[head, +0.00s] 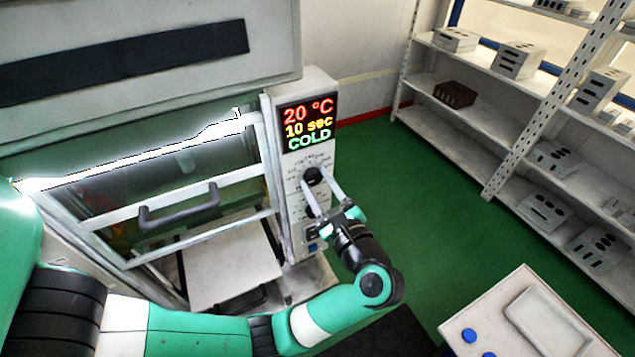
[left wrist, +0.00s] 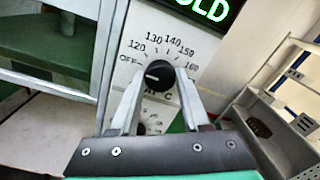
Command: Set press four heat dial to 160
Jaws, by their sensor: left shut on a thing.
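The press's heat dial (head: 313,175) is a black round knob on the white control panel, below the display (head: 307,122). The display reads 20 °C, 10 sec and COLD. In the left wrist view, the dial (left wrist: 159,73) has a scale from OFF at the left through 120, 130, 140 and 150 to 160 at the right. Its pale pointer mark lies on the left side, roughly toward OFF. My left gripper (head: 322,190) is shut on the dial, one finger at each side. My right gripper is out of view.
The press's grey handle (head: 180,208) and front frame stand left of the panel. A second dial, partly hidden by my gripper, sits below. Shelves (head: 470,90) with metal mould blocks stand at right. A white table (head: 480,342) with a tray is at lower right. Green floor lies between.

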